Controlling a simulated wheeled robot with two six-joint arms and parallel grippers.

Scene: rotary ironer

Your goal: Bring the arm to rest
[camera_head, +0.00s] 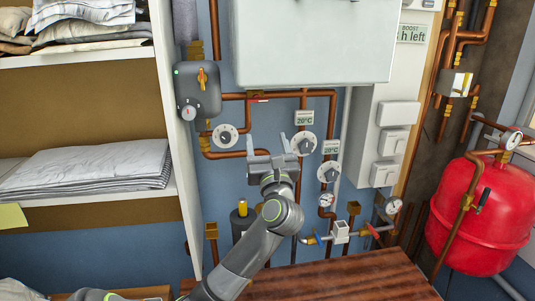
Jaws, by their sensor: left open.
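My left gripper (270,148) is near the middle of the head view, in front of the wall pipes, at the end of my grey arm rising from the bottom left. Its two fingers point up and are apart, with nothing seen between them. The right finger is close in the picture to a white dial (304,143) under a 20°C label; I cannot tell whether they touch. My right gripper is not in view.
A white boiler (315,40) hangs above, with copper pipes below it. A grey control box (197,90) is left of the gripper. Shelves with folded linen (85,168) stand at left. A red tank (483,215) is at right. A wooden top (340,278) is below, its visible part clear.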

